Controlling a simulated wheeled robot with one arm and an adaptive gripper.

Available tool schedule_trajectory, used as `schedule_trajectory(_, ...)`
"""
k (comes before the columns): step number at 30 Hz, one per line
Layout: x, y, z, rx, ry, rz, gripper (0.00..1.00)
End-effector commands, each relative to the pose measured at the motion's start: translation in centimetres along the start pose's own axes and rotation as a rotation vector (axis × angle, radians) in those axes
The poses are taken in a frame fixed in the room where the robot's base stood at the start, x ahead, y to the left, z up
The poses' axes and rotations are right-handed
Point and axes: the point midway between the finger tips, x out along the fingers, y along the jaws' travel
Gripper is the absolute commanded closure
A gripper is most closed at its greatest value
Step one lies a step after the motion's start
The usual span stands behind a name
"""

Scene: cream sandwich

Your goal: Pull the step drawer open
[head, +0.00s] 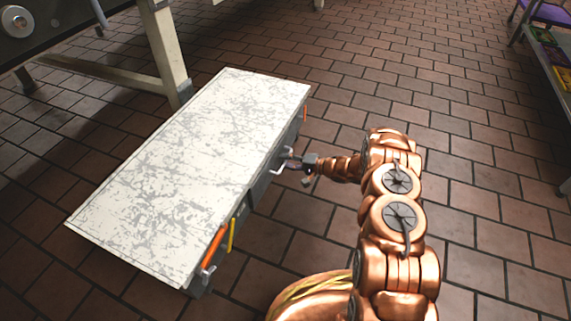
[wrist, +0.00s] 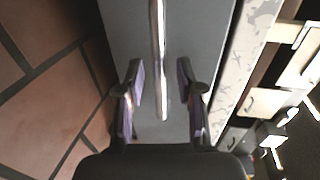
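The step (head: 170,165) is a low block with a worn white top, standing on the tiled floor left of my arm. Its grey drawer front (head: 262,184) faces right, under the edge of the top, and looks close to flush with it. The drawer front also fills the middle of the wrist view (wrist: 125,30). A thin silver handle bar (wrist: 158,60) runs along it. My gripper (head: 300,163) is at the handle. In the wrist view my gripper (wrist: 160,80) is open, one finger on each side of the bar, with gaps on both sides.
Orange bars (head: 213,248) and a yellow bar (head: 231,235) show on the step's near right side. A table leg (head: 165,50) stands behind the step at upper left. A shelf (head: 555,60) stands at the far right. The tiled floor (head: 480,200) right of my arm is clear.

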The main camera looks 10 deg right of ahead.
Motion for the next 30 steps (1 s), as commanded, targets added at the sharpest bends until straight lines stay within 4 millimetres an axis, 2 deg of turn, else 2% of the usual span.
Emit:
schedule_trajectory(4,0.72,0.06,-0.05,0.001,0.002,0.000,0.63)
schedule_trajectory(12,0.79,-0.01,-0.06,0.001,0.002,0.001,0.63)
schedule_trajectory(23,0.78,0.01,-0.04,0.001,0.002,0.001,1.00)
schedule_trajectory(30,0.77,0.02,-0.05,0.001,0.002,0.001,1.00)
